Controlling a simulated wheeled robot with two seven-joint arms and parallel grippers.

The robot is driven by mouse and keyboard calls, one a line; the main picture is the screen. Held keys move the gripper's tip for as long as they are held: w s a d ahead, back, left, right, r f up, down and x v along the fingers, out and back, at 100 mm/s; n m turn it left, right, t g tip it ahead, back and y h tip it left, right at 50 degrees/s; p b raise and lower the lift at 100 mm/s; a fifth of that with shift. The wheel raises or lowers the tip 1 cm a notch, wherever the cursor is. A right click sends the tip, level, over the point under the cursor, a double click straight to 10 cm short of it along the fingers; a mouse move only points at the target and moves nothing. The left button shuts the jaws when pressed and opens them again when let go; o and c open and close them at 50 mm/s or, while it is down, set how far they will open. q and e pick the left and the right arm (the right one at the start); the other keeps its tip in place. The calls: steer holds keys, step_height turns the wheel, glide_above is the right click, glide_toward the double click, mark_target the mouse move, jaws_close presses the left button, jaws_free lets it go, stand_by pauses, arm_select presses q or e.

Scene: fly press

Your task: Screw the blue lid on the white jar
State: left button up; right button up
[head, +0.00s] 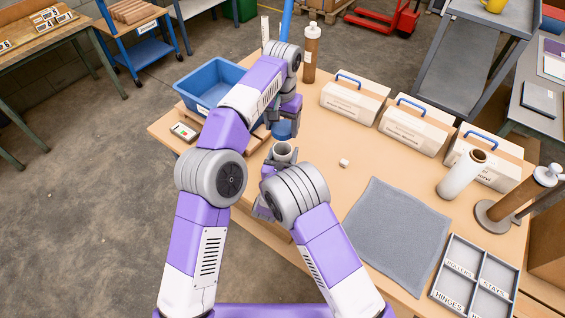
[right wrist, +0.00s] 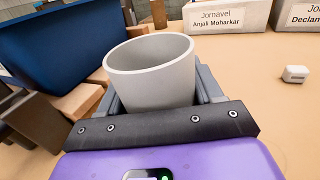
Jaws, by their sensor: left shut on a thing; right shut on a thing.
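The white jar (head: 284,151) is upright with its open mouth facing up. My right gripper (head: 279,168) is shut on it; the right wrist view shows the jar (right wrist: 150,75) between the two fingers, empty as far as I can see inside. The blue lid (head: 282,130) is held by my left gripper (head: 284,122), which points down from above. In the head view the lid appears just beyond the jar's mouth, apart from it; its height over the jar is hard to judge. The lid does not show in the right wrist view.
A blue bin (head: 191,91) stands left of my left forearm, with a small device (head: 184,131) near it. Several white boxes with blue handles (head: 354,97) line the back. A grey mat (head: 397,232) and a divided tray (head: 442,274) lie right. A small white block (head: 344,163) sits mid-table.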

mark_target(282, 144)
arm_select(q)
steer(key=shift+s+f, duration=0.15)
steer(key=shift+f, duration=2.35)
steer(key=shift+f, duration=0.9)
steer(key=shift+f, duration=0.5)
